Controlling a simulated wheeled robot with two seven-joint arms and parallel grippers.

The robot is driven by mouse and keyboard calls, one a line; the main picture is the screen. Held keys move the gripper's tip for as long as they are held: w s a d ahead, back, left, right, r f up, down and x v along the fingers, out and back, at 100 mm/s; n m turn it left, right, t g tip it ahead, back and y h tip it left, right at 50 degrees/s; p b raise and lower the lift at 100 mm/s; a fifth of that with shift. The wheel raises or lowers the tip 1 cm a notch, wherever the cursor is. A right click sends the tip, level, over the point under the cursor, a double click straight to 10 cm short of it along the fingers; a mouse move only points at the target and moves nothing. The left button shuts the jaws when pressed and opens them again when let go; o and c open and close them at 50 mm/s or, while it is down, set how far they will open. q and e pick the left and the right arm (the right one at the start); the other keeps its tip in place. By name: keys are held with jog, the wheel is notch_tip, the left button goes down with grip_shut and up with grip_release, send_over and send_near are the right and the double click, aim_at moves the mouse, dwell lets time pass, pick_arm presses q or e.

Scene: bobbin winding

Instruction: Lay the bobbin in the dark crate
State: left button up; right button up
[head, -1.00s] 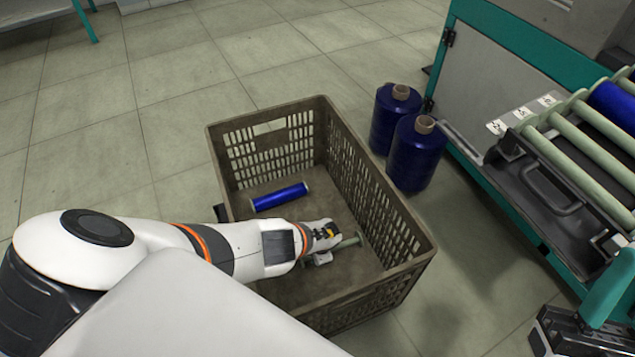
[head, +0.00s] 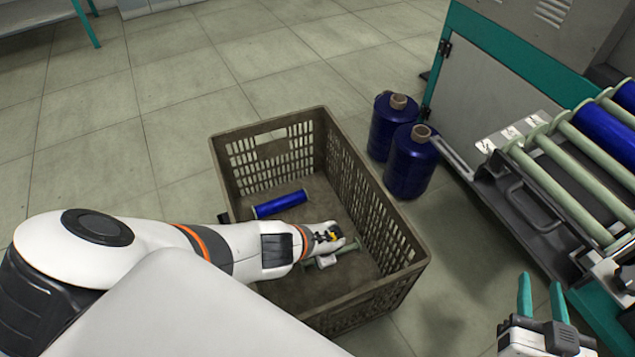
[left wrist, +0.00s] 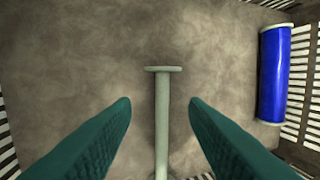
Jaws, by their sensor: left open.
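The dark crate (head: 372,290) stands on the floor in the middle of the head view. My left arm reaches into it. My left gripper (left wrist: 159,103) is open, its two teal fingers apart on either side of a bare pale green bobbin (left wrist: 162,125). That bobbin lies on the crate floor; its far flange shows just past the fingertips. In the head view the wrist hides part of the pale bobbin (head: 350,247). A blue-wound bobbin (head: 280,204) lies in the crate near the left wall, also in the left wrist view (left wrist: 273,75). My right gripper (head: 541,284) is open and empty at lower right.
Two large blue yarn cones (head: 411,163) stand on the floor just right of the crate. A machine with pale green rollers (head: 565,160) and a black handle (head: 535,203) is at the right. The floor left of the crate is clear.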

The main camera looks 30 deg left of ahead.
jog(key=s+d+f+g+h+p, duration=0.2)
jog(key=s+f+g, duration=0.4)
jog(key=f, duration=0.3)
jog(key=shift+s+d+g, duration=0.4)
jog(key=shift+d+g, duration=0.2)
jog(key=shift+g, duration=0.3)
